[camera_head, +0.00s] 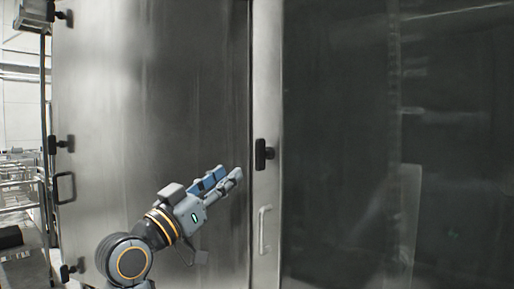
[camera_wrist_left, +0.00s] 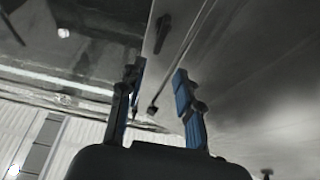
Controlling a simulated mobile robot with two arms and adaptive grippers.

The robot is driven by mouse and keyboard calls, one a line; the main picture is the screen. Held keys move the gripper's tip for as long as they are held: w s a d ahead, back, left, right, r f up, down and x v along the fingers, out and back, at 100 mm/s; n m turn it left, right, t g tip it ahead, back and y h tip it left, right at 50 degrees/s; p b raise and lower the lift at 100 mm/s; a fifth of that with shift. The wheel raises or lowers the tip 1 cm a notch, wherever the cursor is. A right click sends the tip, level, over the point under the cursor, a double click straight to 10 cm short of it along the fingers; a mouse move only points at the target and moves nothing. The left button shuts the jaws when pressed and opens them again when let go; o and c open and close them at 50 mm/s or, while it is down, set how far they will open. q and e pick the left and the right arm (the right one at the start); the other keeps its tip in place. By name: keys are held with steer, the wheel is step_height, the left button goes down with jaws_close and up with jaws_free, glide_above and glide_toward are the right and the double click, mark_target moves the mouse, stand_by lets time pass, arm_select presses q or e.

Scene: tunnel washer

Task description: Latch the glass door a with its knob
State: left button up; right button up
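The glass door (camera_head: 340,150) is dark and fills the right of the head view; its grey metal frame (camera_head: 267,90) runs down its left side. It looks shut against the steel panel, but I cannot tell whether it is latched. The black knob (camera_head: 262,154) sits upright on that frame, and a dark knob-like shape shows beyond the fingers in the left wrist view (camera_wrist_left: 163,32). My left gripper (camera_head: 239,174) is just left of and below the knob, apart from it. Its blue-padded fingers are open and empty in the left wrist view (camera_wrist_left: 158,72). My right gripper is out of view.
A light bar handle (camera_head: 264,229) is on the door frame below the knob. A broad steel panel (camera_head: 150,90) stands left of the door, with a black handle (camera_head: 65,187) and black fittings on its left edge. Racks (camera_head: 20,190) stand at the far left.

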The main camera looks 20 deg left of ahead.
mark_target(257, 151)
arm_select(q)
steer(key=p+x, duration=0.4)
steer(key=x, duration=0.7)
steer(key=shift+w+d+r+p, duration=0.1)
steer(key=shift+w+d+p, duration=0.15)
steer(key=shift+p, duration=0.1)
steer(key=shift+w+d+r, duration=0.15)
steer(key=shift+w+d, duration=0.05)
steer(key=shift+w, duration=0.5)
steer(key=shift+c, duration=0.2)
jaws_close()
